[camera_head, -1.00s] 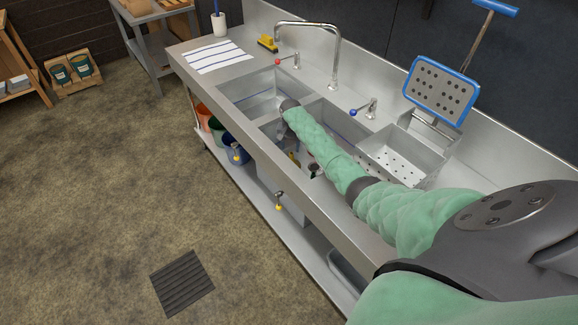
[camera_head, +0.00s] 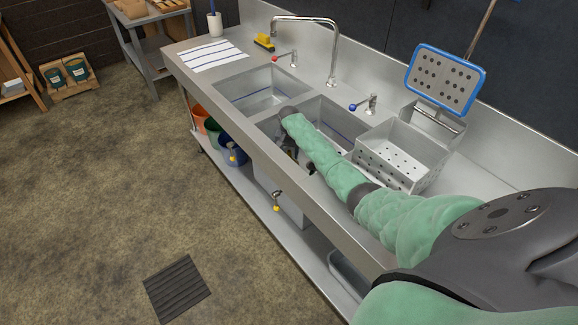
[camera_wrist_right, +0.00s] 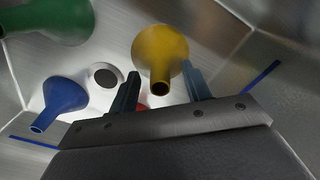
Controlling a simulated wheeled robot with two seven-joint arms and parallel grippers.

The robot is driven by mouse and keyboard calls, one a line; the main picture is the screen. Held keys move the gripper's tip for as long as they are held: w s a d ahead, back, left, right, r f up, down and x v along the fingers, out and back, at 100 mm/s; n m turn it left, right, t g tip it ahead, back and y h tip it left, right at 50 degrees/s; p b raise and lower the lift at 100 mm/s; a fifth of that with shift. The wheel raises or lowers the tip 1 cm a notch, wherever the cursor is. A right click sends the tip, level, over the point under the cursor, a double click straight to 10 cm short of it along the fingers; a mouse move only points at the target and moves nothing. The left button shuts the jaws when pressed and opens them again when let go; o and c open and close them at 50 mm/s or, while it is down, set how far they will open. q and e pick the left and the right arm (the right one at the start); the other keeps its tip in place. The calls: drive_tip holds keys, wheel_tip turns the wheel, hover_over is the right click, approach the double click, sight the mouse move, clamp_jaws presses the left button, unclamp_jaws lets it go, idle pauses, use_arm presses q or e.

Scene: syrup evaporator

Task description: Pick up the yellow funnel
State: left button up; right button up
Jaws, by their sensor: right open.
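In the right wrist view, the yellow funnel (camera_wrist_right: 160,48) lies in a metal basin with its narrow spout toward my gripper. My right gripper (camera_wrist_right: 163,86) is open, its two fingers apart with the spout showing between them. I cannot tell whether the fingers touch the funnel. In the head view, my right gripper (camera_head: 287,146) reaches down into the middle sink basin, largely hidden by my own arm. I cannot make out the yellow funnel in the head view. My left gripper is not in view.
A blue funnel (camera_wrist_right: 64,96) and a green funnel (camera_wrist_right: 50,20) lie in the same basin, near a dark round drain (camera_wrist_right: 103,76). A bit of red shows behind the fingers. The tall faucet (camera_head: 333,50) and perforated basket (camera_head: 395,160) stand near my arm. The left basin (camera_head: 262,90) looks empty.

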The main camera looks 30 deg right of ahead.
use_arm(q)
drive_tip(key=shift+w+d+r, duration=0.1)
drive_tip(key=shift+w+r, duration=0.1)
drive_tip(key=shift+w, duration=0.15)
use_arm(e)
drive_tip(key=shift+f, duration=0.15)
drive_tip(key=c, duration=1)
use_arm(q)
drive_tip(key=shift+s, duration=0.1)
